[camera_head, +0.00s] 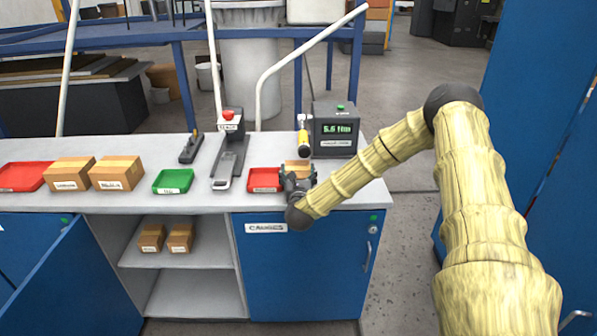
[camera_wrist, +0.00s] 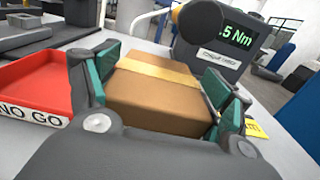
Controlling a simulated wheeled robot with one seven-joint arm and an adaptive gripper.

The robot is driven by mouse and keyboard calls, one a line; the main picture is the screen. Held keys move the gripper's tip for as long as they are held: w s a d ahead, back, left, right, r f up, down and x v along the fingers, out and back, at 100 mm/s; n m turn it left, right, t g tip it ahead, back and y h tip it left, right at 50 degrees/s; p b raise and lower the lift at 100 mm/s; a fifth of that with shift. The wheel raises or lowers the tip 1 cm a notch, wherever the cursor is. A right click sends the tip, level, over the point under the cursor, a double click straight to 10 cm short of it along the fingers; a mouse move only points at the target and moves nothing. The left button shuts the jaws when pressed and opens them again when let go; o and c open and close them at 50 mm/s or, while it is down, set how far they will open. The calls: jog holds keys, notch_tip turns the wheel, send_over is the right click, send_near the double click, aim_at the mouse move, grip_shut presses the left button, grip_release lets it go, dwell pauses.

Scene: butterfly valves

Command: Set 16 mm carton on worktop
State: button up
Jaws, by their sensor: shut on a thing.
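My gripper (camera_head: 298,180) is shut on a brown carton (camera_head: 298,166) near the right end of the grey worktop (camera_head: 215,200). In the wrist view the carton (camera_wrist: 160,98) sits between the green-padded fingers, with a tan tape strip across its top. I see no size label on it. It is at or just above the worktop; I cannot tell whether it touches. A yellow label (camera_wrist: 253,129) shows partly on the worktop right of the gripper.
A red NO GO tray (camera_head: 265,180) is close on the left. A torque tester (camera_head: 335,130) with a green readout stands behind. A green tray (camera_head: 173,181), two cartons (camera_head: 117,172) and another red tray (camera_head: 22,176) are farther left. Two cartons (camera_head: 180,238) stand on the open cabinet's shelf.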

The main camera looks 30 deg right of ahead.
jog(key=shift+f, duration=0.1)
dwell(0.3)
jog(key=o, duration=1.7)
